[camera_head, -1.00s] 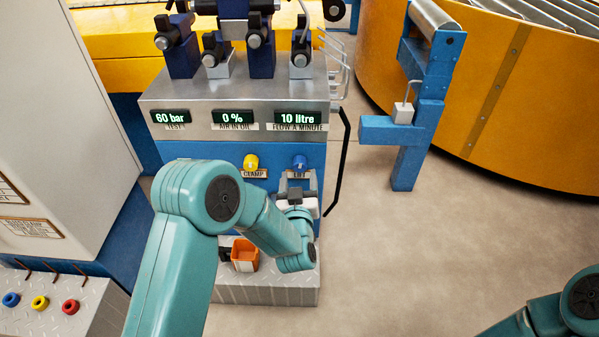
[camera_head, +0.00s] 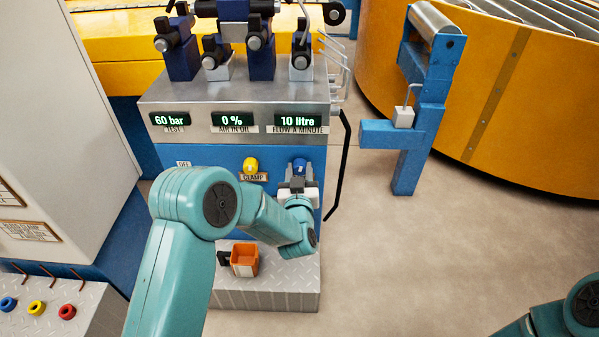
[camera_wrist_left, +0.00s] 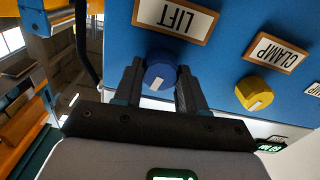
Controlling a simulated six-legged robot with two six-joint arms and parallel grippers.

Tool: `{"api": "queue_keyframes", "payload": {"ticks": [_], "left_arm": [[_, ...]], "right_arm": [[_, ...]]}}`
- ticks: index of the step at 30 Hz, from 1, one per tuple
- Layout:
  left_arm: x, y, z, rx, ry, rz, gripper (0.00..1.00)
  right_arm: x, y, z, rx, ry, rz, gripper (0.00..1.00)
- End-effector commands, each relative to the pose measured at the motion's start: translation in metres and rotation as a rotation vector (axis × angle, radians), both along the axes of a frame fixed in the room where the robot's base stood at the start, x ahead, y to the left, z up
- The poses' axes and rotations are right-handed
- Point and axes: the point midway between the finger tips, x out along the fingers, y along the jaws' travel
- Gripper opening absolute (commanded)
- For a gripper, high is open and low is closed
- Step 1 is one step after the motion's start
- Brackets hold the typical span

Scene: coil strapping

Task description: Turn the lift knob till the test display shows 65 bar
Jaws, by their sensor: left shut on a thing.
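The blue lift knob (camera_head: 300,165) is on the blue front panel (camera_head: 215,160) of the hydraulic unit. The left wrist view shows the knob (camera_wrist_left: 160,74) between my left gripper's two fingers (camera_wrist_left: 161,84), its white mark pointing down and slightly left. My left gripper (camera_head: 299,175) is shut on it, and the LIFT label (camera_wrist_left: 176,18) lies just beyond the fingertips in that view. The test display (camera_head: 170,119) reads 60 bar. My right gripper is out of view; only part of that arm shows at the lower right.
The yellow clamp knob (camera_head: 250,165) sits left of the lift knob. Other displays read 0 % (camera_head: 233,121) and 10 litre (camera_head: 298,120). A black hose (camera_head: 341,165) hangs at the unit's right side. An orange box (camera_head: 245,259) stands on the step below.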

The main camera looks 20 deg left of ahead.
Motion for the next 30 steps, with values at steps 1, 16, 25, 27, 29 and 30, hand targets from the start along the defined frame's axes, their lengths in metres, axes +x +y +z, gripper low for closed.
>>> {"api": "queue_keyframes", "payload": {"ticks": [1,16,25,27,29,30], "left_arm": [[0.0,0.0,-0.001,0.04,0.012,0.001,0.1],[0.0,0.0,0.0,0.164,0.048,0.001,0.53],[0.0,0.0,0.0,0.163,0.048,0.001,0.66],[-0.002,-0.001,0.0,0.163,0.048,0.0,0.66],[-0.006,-0.003,0.0,0.163,0.049,-0.001,0.66],[-0.011,-0.005,0.001,0.163,0.05,-0.001,0.66]], "right_arm": [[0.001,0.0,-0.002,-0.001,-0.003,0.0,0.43],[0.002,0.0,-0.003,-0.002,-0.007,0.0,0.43],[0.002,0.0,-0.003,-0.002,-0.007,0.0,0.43],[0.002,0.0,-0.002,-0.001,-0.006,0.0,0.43],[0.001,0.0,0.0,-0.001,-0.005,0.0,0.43],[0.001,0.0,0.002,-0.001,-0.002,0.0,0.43]]}}
